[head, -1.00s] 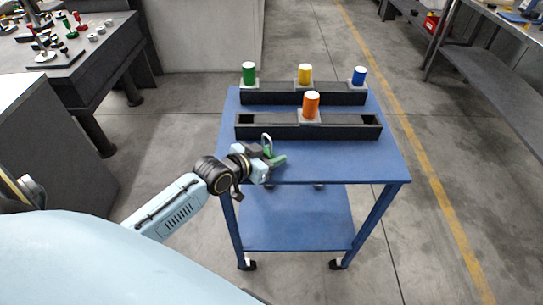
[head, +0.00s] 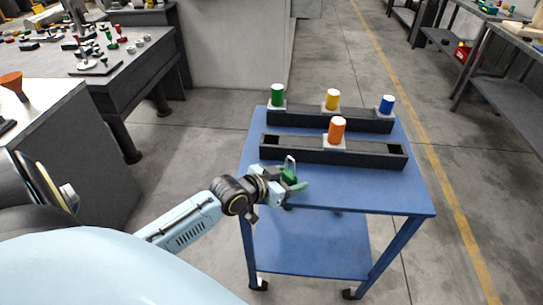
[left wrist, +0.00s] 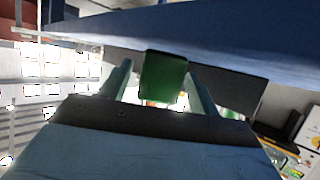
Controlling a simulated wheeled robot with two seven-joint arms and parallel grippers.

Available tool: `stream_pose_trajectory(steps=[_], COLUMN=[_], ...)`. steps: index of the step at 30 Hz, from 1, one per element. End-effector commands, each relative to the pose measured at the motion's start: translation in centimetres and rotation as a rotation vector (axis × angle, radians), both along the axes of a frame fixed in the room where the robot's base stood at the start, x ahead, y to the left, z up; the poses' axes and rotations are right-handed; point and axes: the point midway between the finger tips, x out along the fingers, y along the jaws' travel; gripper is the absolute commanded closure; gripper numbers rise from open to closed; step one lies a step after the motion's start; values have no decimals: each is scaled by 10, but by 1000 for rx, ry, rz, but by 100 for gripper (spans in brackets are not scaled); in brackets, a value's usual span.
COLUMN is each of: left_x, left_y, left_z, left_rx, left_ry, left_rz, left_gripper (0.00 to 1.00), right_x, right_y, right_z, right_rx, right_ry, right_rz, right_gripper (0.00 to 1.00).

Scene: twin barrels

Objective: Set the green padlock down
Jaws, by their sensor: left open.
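The green padlock (head: 289,177) with its pale shackle upright is at the front left part of the blue cart top (head: 370,189). My left gripper (head: 286,186) is at the padlock, reaching in from the left. In the left wrist view, the padlock's green body (left wrist: 163,75) is between the two greenish fingers of my left gripper (left wrist: 160,88). The fingers are open, with a narrow gap visible on the left side. Whether the padlock's underside rests on the cart top is hidden. My right gripper is not in view.
Two dark racks cross the cart. The rear one (head: 312,113) bears green (head: 278,94), yellow (head: 332,98) and blue (head: 386,104) barrels; the front one (head: 362,156) bears an orange barrel (head: 337,130). The cart top's front right is clear. A dark workbench (head: 140,73) stands at the left.

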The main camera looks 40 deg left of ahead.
Motion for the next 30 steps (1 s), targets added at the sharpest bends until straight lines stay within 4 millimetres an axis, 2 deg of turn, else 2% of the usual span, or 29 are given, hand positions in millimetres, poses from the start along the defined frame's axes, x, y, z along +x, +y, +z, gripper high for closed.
stream_pose_trajectory(steps=[9, 15, 21, 30], left_x=[-58, -82, -92, -92], left_y=[14, 20, 22, 22], left_z=[25, 36, 40, 40], left_rx=[1, 0, 0, -1], left_ry=[3, 1, 0, -1], left_rz=[-1, 0, -1, -1], left_gripper=[39, 39, 39, 39], right_x=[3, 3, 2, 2], right_y=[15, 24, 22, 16], right_z=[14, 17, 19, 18], right_rx=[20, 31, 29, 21], right_ry=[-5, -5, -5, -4], right_rz=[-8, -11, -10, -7], right_gripper=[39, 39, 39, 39])
